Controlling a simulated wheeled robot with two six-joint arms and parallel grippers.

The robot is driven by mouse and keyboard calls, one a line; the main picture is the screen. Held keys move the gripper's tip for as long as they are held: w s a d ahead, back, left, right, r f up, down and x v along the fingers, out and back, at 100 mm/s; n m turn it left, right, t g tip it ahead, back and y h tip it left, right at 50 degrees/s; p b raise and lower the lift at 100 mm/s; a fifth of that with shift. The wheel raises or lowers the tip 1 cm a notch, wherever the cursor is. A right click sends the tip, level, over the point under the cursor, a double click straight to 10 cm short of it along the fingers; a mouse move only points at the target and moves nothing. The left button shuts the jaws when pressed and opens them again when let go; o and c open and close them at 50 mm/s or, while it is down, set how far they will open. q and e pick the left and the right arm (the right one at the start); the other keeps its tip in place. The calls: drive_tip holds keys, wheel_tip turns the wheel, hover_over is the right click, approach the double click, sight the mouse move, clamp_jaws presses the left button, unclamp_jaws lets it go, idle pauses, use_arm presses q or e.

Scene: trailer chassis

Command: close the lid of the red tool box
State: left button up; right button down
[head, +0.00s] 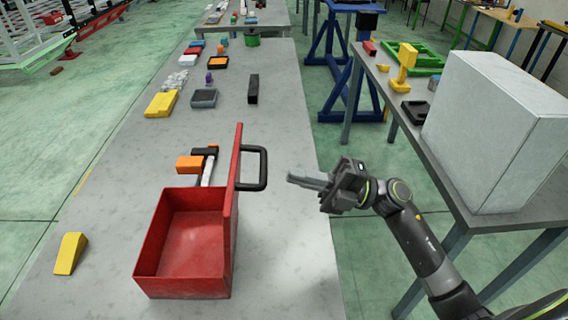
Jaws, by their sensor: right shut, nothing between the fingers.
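The red tool box (165,240) stands open on the grey table, and its inside looks empty. Its red lid (234,190) stands upright along the box's right side. A black handle (264,168) sticks out from the lid to the right. My right gripper (291,178) is shut and empty. It is just right of the handle, pointing left, with a small gap in the picture; I cannot tell the depth between them. My left gripper is not in view.
An orange-headed tool (190,166) lies behind the box, and a yellow wedge (70,253) lies left of it. A black block (253,89) and several small items are farther back. A large pale box (495,130) stands on the right table. The grey table (285,270) is clear right of the box.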

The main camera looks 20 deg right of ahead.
drive_tip(key=shift+p+x, duration=0.7)
drive_tip(key=shift+x, duration=1.15)
